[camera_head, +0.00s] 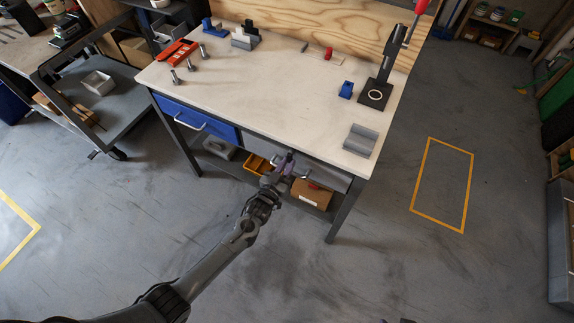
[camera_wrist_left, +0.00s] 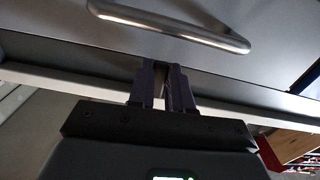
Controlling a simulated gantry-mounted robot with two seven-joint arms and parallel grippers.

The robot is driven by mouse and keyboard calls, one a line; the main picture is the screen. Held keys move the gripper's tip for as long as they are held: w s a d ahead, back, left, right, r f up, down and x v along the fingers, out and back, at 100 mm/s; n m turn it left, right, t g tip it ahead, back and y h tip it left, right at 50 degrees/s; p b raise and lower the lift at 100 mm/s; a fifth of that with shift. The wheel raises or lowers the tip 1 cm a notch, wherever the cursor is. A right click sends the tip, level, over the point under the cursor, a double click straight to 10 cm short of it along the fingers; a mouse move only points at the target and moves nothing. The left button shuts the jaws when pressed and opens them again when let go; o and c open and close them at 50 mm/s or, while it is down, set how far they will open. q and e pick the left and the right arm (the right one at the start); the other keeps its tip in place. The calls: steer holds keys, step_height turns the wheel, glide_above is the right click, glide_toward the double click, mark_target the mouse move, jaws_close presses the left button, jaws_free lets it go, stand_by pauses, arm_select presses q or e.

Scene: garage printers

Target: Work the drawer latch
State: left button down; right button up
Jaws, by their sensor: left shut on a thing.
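The workbench has a blue drawer (camera_head: 222,131) on the left and a grey drawer (camera_head: 334,178) on the right, both seemingly closed. My left gripper (camera_head: 285,160) is at the front of the grey drawer. In the left wrist view the purple fingers (camera_wrist_left: 166,84) are close together at the drawer's lower edge, below its metal bar handle (camera_wrist_left: 170,24) and apart from it. They are shut on a small part, most likely the latch, which the fingers and shadow largely hide. A sliver of what looks like my right gripper (camera_head: 396,321) shows at the bottom edge.
The bench top (camera_head: 270,90) holds a red tool, bolts, blue parts, a grey block (camera_head: 360,140) and a black stand (camera_head: 375,93). The floor in front is clear.

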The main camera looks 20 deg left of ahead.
arm_select(q)
steer(key=c, duration=1)
jaws_free()
steer(key=shift+c, duration=0.2)
steer(key=shift+s, duration=0.55)
steer(key=s+p, duration=0.2)
steer(key=s, duration=0.7)
steer(key=shift+s+a, duration=0.35)
steer(key=shift+a, duration=0.05)
steer(key=shift+s+f, duration=0.1)
